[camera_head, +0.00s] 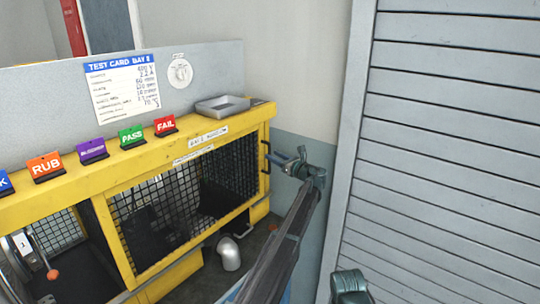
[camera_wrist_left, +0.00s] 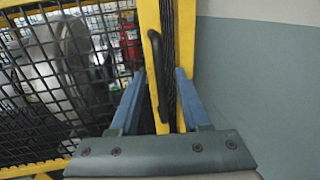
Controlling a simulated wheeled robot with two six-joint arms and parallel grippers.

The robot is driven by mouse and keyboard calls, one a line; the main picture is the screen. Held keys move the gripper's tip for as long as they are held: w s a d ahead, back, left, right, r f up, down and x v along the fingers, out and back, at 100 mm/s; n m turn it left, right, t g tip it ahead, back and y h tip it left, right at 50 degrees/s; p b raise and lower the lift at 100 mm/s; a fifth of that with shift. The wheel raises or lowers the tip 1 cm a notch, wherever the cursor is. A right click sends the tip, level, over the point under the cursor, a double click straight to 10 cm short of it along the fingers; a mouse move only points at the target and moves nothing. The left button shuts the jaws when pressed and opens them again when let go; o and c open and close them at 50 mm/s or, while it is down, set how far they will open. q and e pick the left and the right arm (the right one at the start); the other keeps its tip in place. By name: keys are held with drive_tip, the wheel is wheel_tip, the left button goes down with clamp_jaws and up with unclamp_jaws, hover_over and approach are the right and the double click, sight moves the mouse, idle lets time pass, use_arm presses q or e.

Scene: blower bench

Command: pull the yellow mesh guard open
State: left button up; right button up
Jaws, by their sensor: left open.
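The yellow mesh guard (camera_head: 185,195) is a yellow-framed panel of black mesh on the front of the yellow bench. In the left wrist view its mesh (camera_wrist_left: 60,85) fills the left side. A black upright handle (camera_head: 266,157) is at its right end, and the handle also shows in the left wrist view (camera_wrist_left: 155,70). My left gripper (camera_head: 284,160) is open at the handle. In the left wrist view its blue fingers (camera_wrist_left: 159,75) stand on either side of the handle, with space showing between. Whether either finger touches it, I cannot tell.
A grey tray (camera_head: 222,107) and coloured label cards (camera_head: 132,137) stand on the bench top. A pale pipe elbow (camera_head: 229,253) is below the guard. A grey slatted shutter (camera_head: 450,150) stands at the right. Bare wall (camera_wrist_left: 255,80) lies right of the handle.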

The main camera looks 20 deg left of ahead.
use_arm(q)
drive_tip(key=v, duration=1)
drive_tip(key=shift+s+d, duration=0.1)
drive_tip(key=shift+s, duration=0.05)
drive_tip(key=s+a+f+n+g+h, duration=0.35)
drive_tip(key=s+f+n, duration=0.5)
drive_tip(key=s, duration=0.55)
drive_tip(key=s+a+f+n+g+h, duration=0.4)
drive_tip(key=s+f+n, duration=0.45)
drive_tip(key=s, duration=0.45)
drive_tip(key=s+d+f+n+g+h, duration=0.15)
drive_tip(key=s+d+n+h, duration=0.25)
drive_tip(key=s, duration=0.4)
drive_tip(key=s+d+f+n+h, duration=0.3)
drive_tip(key=s+d+n, duration=0.1)
drive_tip(key=s, duration=0.3)
drive_tip(key=s+d+m+g, duration=0.1)
drive_tip(key=s+d+m, duration=0.3)
drive_tip(key=d, duration=0.7)
drive_tip(key=shift+s+f+y, duration=0.2)
drive_tip(key=shift+s+y, duration=0.15)
drive_tip(key=shift+s, duration=0.65)
